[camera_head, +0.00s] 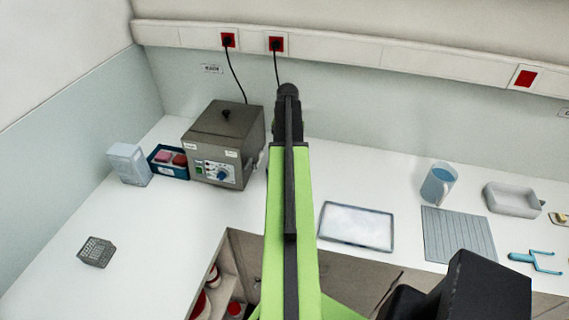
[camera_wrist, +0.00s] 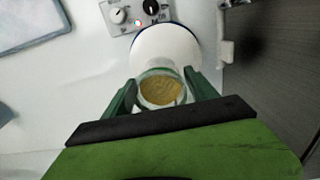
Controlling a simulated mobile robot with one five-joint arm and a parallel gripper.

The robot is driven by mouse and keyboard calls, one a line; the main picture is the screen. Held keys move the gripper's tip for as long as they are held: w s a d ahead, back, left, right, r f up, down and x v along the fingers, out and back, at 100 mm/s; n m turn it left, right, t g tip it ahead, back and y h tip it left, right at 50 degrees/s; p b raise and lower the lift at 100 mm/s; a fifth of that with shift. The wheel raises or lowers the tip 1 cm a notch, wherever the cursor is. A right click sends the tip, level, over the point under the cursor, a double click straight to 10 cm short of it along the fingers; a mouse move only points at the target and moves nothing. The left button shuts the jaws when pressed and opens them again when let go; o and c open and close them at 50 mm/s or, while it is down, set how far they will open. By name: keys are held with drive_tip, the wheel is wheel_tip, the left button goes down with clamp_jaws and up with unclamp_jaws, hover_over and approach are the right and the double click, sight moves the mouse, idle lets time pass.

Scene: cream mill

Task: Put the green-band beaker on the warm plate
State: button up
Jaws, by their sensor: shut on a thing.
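In the wrist view my gripper (camera_wrist: 160,92) is shut on a beaker (camera_wrist: 160,90), one dark green finger on each side. The beaker has a pale green-tinted rim and grainy yellow-brown contents. I see it from above, and its side is mostly hidden. The beaker overlaps the near edge of this top. I cannot tell whether it touches it. In the head view my arm hides the beaker and the warm plate.
A grey lab oven (camera_head: 222,145) stands left of my arm; its dark side seems close by in the wrist view. A flat tray (camera_head: 356,227) lies to the right. Further right are a blue jug (camera_head: 438,186) and a ribbed mat (camera_head: 458,236).

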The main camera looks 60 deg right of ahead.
drive_tip(key=shift+w+a+f, duration=0.2)
drive_tip(key=shift+w+f, duration=0.2)
drive_tip(key=shift+w, duration=0.2)
wheel_tip(320, 180, down, 4)
drive_tip(key=b, duration=0.4)
drive_tip(key=shift+f, duration=0.15)
drive_tip(key=o, duration=1.5)
wheel_tip(320, 180, up, 13)
drive_tip(key=p, duration=1.2)
drive_tip(key=shift+f, duration=0.2)
